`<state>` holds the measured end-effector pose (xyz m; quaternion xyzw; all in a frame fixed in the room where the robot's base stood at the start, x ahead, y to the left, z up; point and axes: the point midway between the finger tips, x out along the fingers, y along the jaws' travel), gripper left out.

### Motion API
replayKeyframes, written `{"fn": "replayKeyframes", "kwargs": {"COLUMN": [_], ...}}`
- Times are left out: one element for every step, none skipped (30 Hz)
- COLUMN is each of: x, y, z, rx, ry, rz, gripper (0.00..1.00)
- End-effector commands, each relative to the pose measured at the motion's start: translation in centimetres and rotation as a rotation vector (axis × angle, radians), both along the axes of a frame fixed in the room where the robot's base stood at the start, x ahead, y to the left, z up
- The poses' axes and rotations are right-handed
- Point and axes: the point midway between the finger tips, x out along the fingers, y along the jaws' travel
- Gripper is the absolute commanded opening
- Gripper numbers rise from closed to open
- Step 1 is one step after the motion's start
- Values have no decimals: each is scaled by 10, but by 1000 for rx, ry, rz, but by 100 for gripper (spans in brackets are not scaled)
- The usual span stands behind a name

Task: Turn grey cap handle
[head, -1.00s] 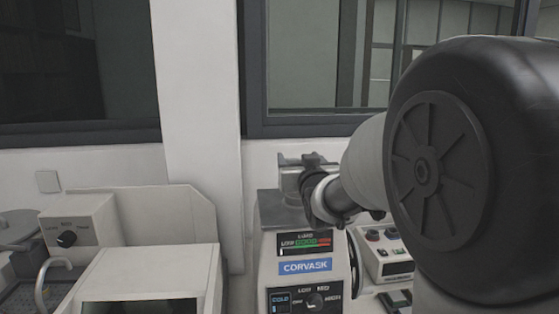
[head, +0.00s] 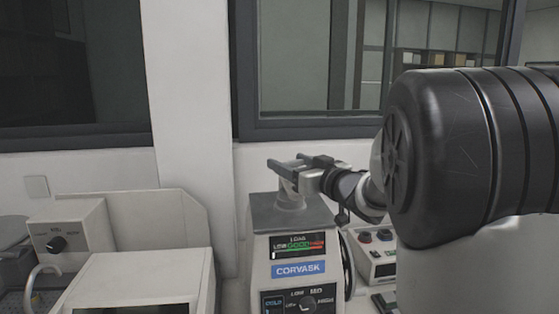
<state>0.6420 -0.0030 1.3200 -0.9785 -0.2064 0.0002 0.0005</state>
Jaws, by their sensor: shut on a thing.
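The mounting press (head: 292,219) stands right of the centre, with a CORVASK label, a load gauge and a dial on its front. Its grey cap (head: 290,198) rises from the top, and the cap's handle is mostly hidden by my gripper. My gripper (head: 297,166) is above the press, reaching in from the right, with its dark fingers pointing left. It is shut on the grey cap handle, though the exact contact is small and partly hidden.
A small control box (head: 374,254) with knobs stands right of the press. On the left are a white machine (head: 140,280) and a box with a black knob (head: 68,240). The wall and window (head: 310,70) lie behind.

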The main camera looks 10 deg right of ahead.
Motion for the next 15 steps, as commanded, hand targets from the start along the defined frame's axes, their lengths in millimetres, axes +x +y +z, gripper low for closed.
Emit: {"fn": "replayKeyframes", "kwargs": {"x": [1,1,1,2,2,1,2,2,2,2,2,2,2,1,1], "y": [-4,-4,-4,-3,-4,-4,-3,-3,-3,-3,-3,-3,-3,-2,-2], "z": [3,3,3,3,3,3,3,3,3,3,3,3,4,3,3], "rx": [-1,0,0,0,1,1,3,1,1,2,3,2,1,2,2], "ry": [6,7,8,7,8,7,6,7,7,6,6,6,4,5,5], "rz": [40,70,108,137,165,204,234,263,301,329,359,397,425,455,493], "gripper": [39,39,39,39,39,39,39,39,39,38,38,38,38,38,38]}}
